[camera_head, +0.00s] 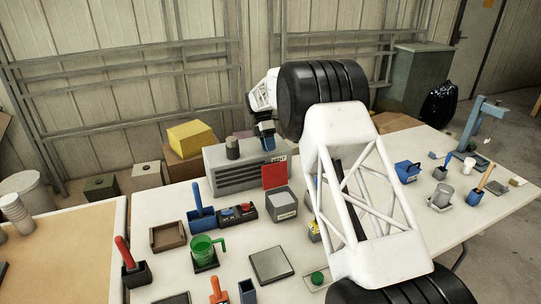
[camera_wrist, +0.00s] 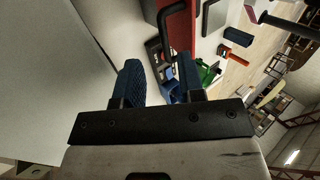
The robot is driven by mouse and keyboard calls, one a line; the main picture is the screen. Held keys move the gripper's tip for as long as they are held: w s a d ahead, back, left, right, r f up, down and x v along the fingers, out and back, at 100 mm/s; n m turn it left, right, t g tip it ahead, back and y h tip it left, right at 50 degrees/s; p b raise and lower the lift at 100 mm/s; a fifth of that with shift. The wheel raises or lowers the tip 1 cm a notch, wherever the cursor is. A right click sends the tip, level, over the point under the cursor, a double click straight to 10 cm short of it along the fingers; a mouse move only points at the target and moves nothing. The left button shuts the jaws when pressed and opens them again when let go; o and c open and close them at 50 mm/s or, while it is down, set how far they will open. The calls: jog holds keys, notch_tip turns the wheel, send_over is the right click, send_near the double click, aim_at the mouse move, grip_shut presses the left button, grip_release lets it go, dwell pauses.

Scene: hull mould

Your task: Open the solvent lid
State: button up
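My gripper (camera_head: 265,137) hangs above the back of the table, over the long grey slatted case (camera_head: 235,176). In the wrist view its two blue fingers (camera_wrist: 158,64) stand apart with no object visibly held between them. A grey bin (camera_head: 281,205) with a white label stands in front of the case; the label is too small to read. A red panel (camera_head: 275,176) stands upright at the bin's back edge. It may be the solvent lid raised, but I cannot tell for sure. A black bent bar (camera_wrist: 174,15) shows beyond the fingers in the wrist view.
A control box (camera_head: 236,213) with red and black knobs, a green cup (camera_head: 203,249), a blue-handled holder (camera_head: 201,212) and a grey plate (camera_head: 270,265) crowd the left front. A dark cylinder (camera_head: 232,148) stands on the case. My arm hides the table's middle.

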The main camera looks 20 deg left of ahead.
jog(key=shift+v, duration=0.9)
jog(key=s+d+r+m+t+y, duration=0.1)
jog(key=s+d+r+m, duration=0.25)
jog(key=d+r, duration=0.55)
jog(key=s+d+r+m+y, duration=0.15)
jog(key=d+r+m, duration=0.35)
jog(key=d, duration=0.6)
jog(key=s+d+r+m+t+y, duration=0.1)
jog(key=s+d+r+m, duration=0.1)
jog(key=s+d+r, duration=0.5)
jog(key=s+d+r+m+t, duration=0.1)
jog(key=s+d+r+m, duration=0.15)
jog(key=s+d, duration=0.6)
jog(key=s+d+m+t+y, duration=0.15)
jog(key=s+d+m, duration=0.55)
jog(key=s+d, duration=0.75)
jog(key=s+d+f+m+t, duration=0.1)
jog(key=s+d+f+m, duration=0.2)
jog(key=s, duration=0.6)
jog(key=s+d+f+m+t, duration=0.2)
jog(key=s+d+f+m, duration=0.2)
jog(key=s, duration=0.5)
jog(key=shift+s+d+f, duration=0.2)
jog(key=shift+s+d, duration=0.15)
jog(key=shift+s, duration=0.05)
